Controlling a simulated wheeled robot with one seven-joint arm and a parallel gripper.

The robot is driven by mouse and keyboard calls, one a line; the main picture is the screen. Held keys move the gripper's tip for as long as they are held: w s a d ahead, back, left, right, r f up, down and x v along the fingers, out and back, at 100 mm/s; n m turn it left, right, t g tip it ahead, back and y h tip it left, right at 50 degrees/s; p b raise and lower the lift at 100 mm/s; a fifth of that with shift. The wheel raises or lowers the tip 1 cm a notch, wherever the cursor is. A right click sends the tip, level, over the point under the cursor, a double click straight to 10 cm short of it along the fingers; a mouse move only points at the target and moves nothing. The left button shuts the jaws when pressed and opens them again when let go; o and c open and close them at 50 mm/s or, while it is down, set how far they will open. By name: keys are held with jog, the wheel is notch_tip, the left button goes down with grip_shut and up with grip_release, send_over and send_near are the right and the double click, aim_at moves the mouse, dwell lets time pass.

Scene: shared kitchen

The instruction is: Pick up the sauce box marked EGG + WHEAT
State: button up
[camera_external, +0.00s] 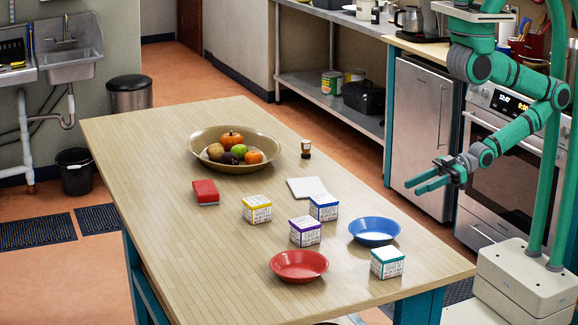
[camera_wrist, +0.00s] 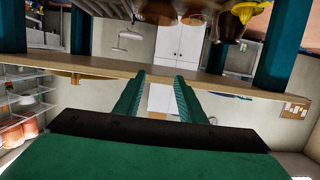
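Several small white sauce boxes with printed sides stand on the wooden table. One has a yellow edge (camera_external: 257,210), one a blue edge (camera_external: 323,208), one a purple edge (camera_external: 305,231) and one a teal edge (camera_external: 387,263). Their print is too small to read, so I cannot tell which says EGG + WHEAT. My gripper (camera_external: 411,186) is raised at the right side of the table, apart from all boxes. Its two fingers are spread and empty, which the wrist view (camera_wrist: 160,76) also shows. No sauce box can be made out in the wrist view.
A blue bowl (camera_external: 374,231) sits between the blue-edged and teal-edged boxes. A red bowl (camera_external: 299,266) is in front of the purple-edged box. A fruit bowl (camera_external: 203,164), red box (camera_external: 205,191), small bottle (camera_external: 306,148) and white square (camera_external: 307,187) lie farther back. The table's left is clear.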

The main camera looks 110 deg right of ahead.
aim_at(313, 213)
jog(key=o, duration=0.6)
jog(key=shift+o, duration=0.2)
